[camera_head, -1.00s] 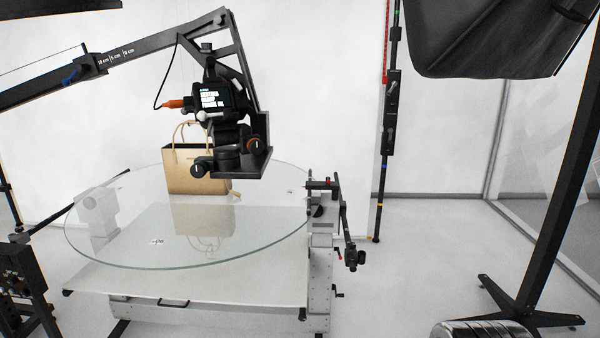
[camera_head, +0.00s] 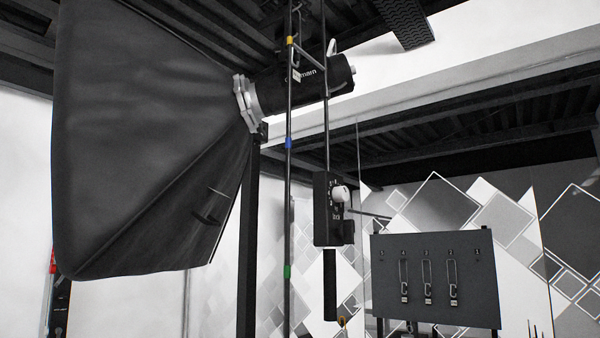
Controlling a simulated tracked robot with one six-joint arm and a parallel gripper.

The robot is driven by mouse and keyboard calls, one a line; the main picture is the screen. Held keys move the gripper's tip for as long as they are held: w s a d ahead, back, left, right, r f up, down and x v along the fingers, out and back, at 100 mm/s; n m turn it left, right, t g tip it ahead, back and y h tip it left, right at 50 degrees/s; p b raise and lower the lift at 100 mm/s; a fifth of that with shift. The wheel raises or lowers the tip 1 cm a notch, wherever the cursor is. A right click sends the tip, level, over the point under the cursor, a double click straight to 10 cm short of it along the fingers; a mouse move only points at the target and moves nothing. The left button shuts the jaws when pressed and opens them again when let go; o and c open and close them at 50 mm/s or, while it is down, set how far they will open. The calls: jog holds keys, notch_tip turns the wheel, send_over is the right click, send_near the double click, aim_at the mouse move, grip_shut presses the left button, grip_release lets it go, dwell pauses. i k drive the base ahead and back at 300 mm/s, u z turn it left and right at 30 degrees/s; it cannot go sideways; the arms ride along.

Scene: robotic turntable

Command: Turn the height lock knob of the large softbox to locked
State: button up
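The large black softbox (camera_head: 150,140) fills the upper left of the head view. Its lamp body (camera_head: 310,84) extends to the right from a silver mounting ring (camera_head: 245,103). A dark box (camera_head: 323,225) hangs on a thin vertical rod right of the softbox. A white knob (camera_head: 339,194) sits on the box's right face, with small white markings beside it. The markings are too small to read, so I cannot tell the knob's setting. A black handle (camera_head: 330,285) hangs below the box. My gripper is not in view.
A thin dark pole (camera_head: 289,190) with yellow, blue and green bands stands left of the box. A thick black stand post (camera_head: 247,240) stands under the lamp mount. A grey panel (camera_head: 434,278) with several hooks stands at the lower right. Dark beams cross the ceiling.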

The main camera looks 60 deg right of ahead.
aim_at(346, 231)
jog(key=z, duration=1.95)
